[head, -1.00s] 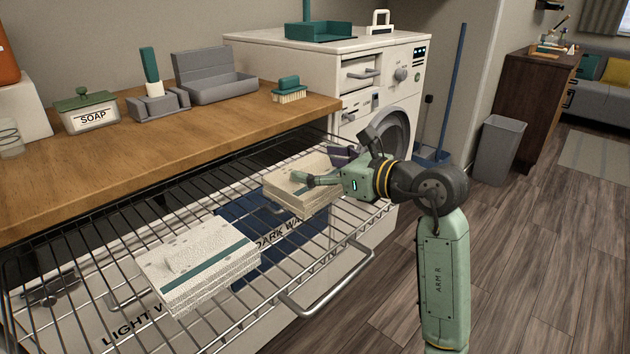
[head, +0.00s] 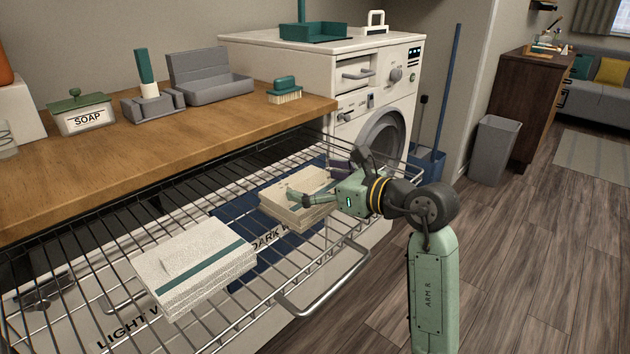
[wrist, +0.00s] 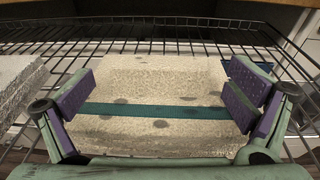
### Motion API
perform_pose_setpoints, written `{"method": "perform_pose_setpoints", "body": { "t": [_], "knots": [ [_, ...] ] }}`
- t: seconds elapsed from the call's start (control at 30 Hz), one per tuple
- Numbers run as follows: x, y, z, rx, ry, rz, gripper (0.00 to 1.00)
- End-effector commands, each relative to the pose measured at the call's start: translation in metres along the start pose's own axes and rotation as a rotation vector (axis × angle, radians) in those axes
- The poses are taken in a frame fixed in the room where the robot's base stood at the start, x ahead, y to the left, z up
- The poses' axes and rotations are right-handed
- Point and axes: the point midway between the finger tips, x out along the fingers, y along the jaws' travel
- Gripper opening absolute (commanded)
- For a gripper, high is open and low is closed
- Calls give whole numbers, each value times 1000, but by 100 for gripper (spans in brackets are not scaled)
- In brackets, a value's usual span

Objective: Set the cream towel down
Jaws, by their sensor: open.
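The cream towel (head: 287,207) is a folded stack lying on the wire rack (head: 330,245), over the dark blue panel. In the wrist view the cream towel (wrist: 150,85) shows a teal stripe and grey spots. My gripper (head: 311,190) is at the towel's right side in the head view. In the wrist view my gripper (wrist: 160,97) is open, with its purple finger pads on either side of the towel. There seems to be a small gap at the right pad; the left pad is close to the towel's edge.
A white towel (head: 195,262) with a teal stripe lies to the left on the rack; its edge also shows in the wrist view (wrist: 20,90). The wooden counter (head: 130,170) stands behind the rack. A washing machine (head: 335,105) stands behind right.

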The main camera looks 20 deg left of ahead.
Motion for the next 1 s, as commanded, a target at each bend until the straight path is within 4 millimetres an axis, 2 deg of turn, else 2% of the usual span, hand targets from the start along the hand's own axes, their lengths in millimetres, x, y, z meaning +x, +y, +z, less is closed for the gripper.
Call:
{"method": "perform_pose_setpoints", "body": {
  "t": [0.37,0.47,0.8,1.0],
  "knots": [
    [-2,0,6,0,-1,-1,100],
    [-17,-2,2,-1,-2,-6,100],
    [-90,-1,2,0,0,-5,100],
    [-115,0,3,-1,0,-2,100]
  ]
}}
